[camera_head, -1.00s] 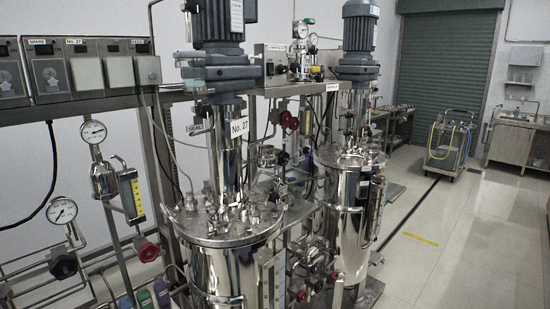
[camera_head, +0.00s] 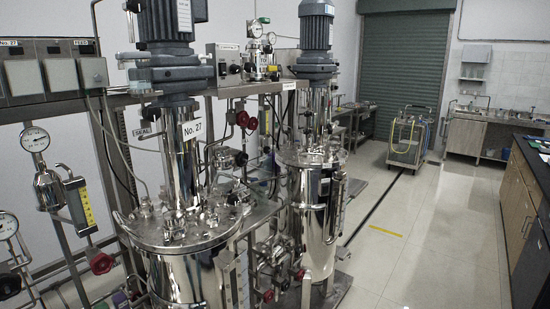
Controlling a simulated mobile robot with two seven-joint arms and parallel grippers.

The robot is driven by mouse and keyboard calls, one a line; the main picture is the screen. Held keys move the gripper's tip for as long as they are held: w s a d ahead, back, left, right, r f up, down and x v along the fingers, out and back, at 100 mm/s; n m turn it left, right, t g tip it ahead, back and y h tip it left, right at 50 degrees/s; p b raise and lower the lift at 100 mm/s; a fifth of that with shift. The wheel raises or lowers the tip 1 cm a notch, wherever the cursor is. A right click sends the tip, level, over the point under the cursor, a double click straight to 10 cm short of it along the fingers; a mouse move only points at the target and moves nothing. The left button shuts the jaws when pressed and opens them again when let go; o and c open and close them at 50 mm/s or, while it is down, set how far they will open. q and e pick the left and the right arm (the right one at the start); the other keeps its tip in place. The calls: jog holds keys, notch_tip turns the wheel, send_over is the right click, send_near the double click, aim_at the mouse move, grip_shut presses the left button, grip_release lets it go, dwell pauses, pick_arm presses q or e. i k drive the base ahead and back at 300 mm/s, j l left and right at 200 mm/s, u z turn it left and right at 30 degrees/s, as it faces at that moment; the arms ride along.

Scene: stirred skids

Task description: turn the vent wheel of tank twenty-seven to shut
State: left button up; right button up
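The steel tank labelled No. 27 (camera_head: 180,275) stands left of centre, with a shiny lid and a tall column topped by a grey motor (camera_head: 166,22). Its white No. 27 plate (camera_head: 191,129) hangs on the column. Behind and right of the column, a red handwheel (camera_head: 242,118) sits on the pipework, with another red part beside it. A red handwheel (camera_head: 102,263) is at lower left, and another (camera_head: 268,296) is low to the right of the tank. I cannot tell which is the vent wheel, or its setting. Neither gripper is in view.
A second steel tank (camera_head: 312,215) stands behind and to the right. Gauges and a dark handwheel (camera_head: 10,286) are at the left edge. A cart (camera_head: 408,138) stands near the green shutter (camera_head: 402,75). A dark-topped bench (camera_head: 530,190) lines the right. The pale floor between is open.

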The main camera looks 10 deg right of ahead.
aim_at(242, 156)
jog(key=k, duration=0.4)
jog(key=i+l+u, duration=0.3)
jog(key=i+u, duration=0.15)
jog(key=i+l+u, duration=0.45)
